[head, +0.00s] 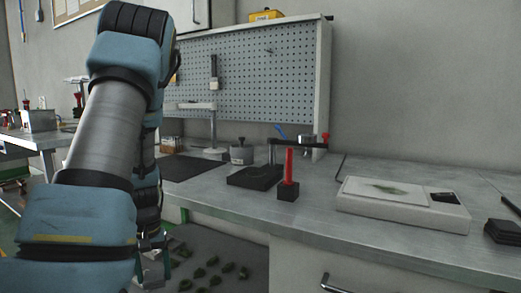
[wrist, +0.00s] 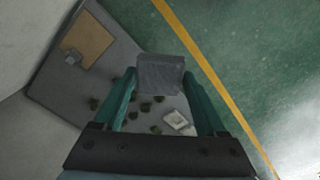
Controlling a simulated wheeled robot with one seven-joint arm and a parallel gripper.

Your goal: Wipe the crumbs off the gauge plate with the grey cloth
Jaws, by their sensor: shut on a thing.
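My gripper (wrist: 160,84) has its two teal fingers on either side of a grey square piece (wrist: 160,70), which looks like the folded cloth, and is shut on it. In the head view my gripper (head: 152,262) hangs low at the left, in front of the bench, partly hidden by my arm. Several dark greenish lumps, probably the crumbs (head: 213,261), lie on a flat grey surface (head: 240,246) below the bench top. This may be the gauge plate. The wrist view shows the lumps (wrist: 155,130) below the cloth, apart from it as far as I can tell.
A white block (wrist: 176,119) and a brown board (wrist: 84,39) lie on the grey surface. The bench top (head: 315,203) carries a red post (head: 288,167), a clamp stand and a white box (head: 400,213) with a green-marked panel. Green floor with a yellow line (wrist: 200,62) is clear.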

